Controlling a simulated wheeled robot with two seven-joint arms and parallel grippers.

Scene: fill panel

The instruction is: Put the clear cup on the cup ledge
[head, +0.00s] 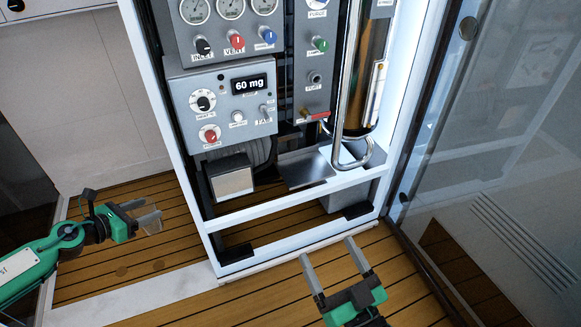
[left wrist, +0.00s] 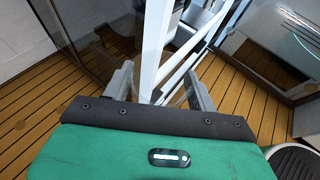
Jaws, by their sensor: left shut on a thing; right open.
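The clear cup (head: 153,227) is a small transparent piece at the fingertips of my left gripper (head: 149,216), low at the left in the head view. My left gripper is shut on it and holds it in front of the panel's left side. In the left wrist view the gripper (left wrist: 160,92) shows from behind, and the cup is too clear to make out well. A flat metal plate (head: 306,169), which looks like the cup ledge, sits low inside the panel frame, right of centre, with nothing on it. My right gripper (head: 329,250) is open and empty in front of the frame.
The white panel frame (head: 290,203) has a lower crossbar in front of the plate. A silver cylinder with a bent tube (head: 352,150) stands right of the plate, and a grey box (head: 231,176) stands left. A glass door (head: 480,160) is at the right.

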